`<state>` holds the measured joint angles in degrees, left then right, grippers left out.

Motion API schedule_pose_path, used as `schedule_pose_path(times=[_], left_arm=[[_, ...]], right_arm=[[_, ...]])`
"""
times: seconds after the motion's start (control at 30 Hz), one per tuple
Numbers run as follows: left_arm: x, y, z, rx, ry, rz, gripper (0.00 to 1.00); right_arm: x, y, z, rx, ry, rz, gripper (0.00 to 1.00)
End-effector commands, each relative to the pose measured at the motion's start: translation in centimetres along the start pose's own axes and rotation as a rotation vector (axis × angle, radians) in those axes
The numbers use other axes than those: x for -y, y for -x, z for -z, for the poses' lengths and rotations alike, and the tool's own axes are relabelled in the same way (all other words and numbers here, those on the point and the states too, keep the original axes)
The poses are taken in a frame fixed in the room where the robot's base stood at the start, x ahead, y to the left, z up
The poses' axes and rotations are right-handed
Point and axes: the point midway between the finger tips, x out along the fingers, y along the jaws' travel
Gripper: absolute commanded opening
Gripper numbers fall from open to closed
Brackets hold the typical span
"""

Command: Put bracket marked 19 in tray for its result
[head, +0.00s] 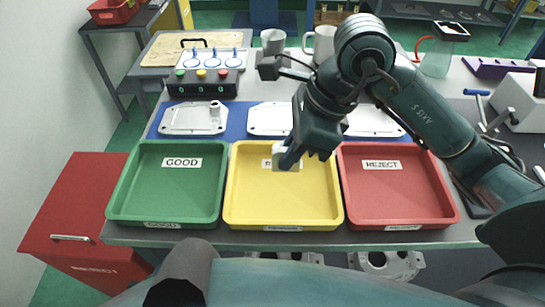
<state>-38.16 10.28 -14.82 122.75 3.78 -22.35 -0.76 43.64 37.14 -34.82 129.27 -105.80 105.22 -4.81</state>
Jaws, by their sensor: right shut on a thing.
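My right gripper (289,157) is above the far part of the yellow tray (283,208), shut on a small light grey part (281,160). The gripper hides most of this part, and I cannot read a 19 on it. The gripper covers much of the yellow tray's label. The green tray (165,200) labelled GOOD stands at the left, and the red tray (400,206) labelled REJECT at the right. All three trays look empty. My left gripper is not in view.
Several flat castings lie on a blue mat behind the trays, one at the left (185,122). A panel with coloured buttons (203,84) and mugs (272,42) stand farther back. Other castings (385,264) show below the front edge. A red cabinet (75,215) stands at the left.

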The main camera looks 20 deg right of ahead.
Motion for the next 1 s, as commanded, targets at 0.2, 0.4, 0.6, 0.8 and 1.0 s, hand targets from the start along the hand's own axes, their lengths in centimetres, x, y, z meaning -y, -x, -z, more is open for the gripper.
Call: schedule_pose_path(times=[0.2,0.4,0.6,0.8,1.0], left_arm=[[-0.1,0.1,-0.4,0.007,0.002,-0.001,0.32],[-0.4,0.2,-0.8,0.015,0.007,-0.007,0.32],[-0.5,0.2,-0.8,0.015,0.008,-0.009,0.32],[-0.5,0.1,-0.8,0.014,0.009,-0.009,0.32],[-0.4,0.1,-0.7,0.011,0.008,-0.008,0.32]], right_arm=[[-0.1,-2.2,1.0,-0.003,-0.003,-0.007,0.0],[-0.1,-5.2,2.2,-0.001,-0.002,-0.004,0.0],[-0.1,-7.2,3.0,-0.002,-0.002,-0.004,0.0],[0.0,-9.2,3.8,-0.001,-0.001,-0.002,0.0],[0.0,-9.3,3.8,0.0,0.001,0.0,0.0]])
